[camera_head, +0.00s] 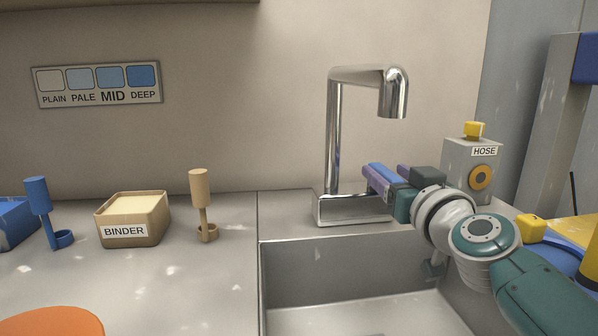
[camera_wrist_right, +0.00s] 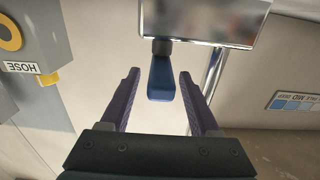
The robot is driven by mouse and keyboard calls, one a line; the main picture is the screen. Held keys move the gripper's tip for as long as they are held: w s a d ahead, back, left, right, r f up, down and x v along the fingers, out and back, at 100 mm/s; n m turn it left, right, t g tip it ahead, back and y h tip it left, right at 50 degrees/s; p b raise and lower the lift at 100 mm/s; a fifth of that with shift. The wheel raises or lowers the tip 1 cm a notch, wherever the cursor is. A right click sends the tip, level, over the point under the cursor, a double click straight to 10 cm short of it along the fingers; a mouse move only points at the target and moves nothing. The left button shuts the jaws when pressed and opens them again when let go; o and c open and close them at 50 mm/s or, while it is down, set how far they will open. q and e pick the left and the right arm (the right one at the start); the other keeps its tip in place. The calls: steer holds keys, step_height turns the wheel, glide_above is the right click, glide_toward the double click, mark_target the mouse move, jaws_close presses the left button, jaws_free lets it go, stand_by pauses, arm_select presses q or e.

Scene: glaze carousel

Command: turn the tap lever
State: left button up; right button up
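The chrome tap (camera_head: 337,130) stands at the back of the sink, its spout (camera_head: 392,95) bent to the right. Its blue lever (camera_wrist_right: 161,78) sticks out from the chrome tap base (camera_wrist_right: 205,20) in the right wrist view. My right gripper (camera_wrist_right: 160,92) is open, its two purple fingers on either side of the lever, with a visible gap at each side. In the head view the right gripper (camera_head: 385,180) is at the right end of the tap base (camera_head: 350,209) and partly covers the lever. My left gripper is not in view.
A grey hose box (camera_head: 458,155) with a yellow knob stands right of the tap. The sink basin (camera_head: 330,265) is below. On the left counter are a binder box (camera_head: 152,232), a beige scoop (camera_head: 200,188), a blue scoop (camera_head: 38,195) and an orange disc (camera_head: 50,322).

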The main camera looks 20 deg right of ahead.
jaws_close()
stand_by(0.3)
stand_by(1.0)
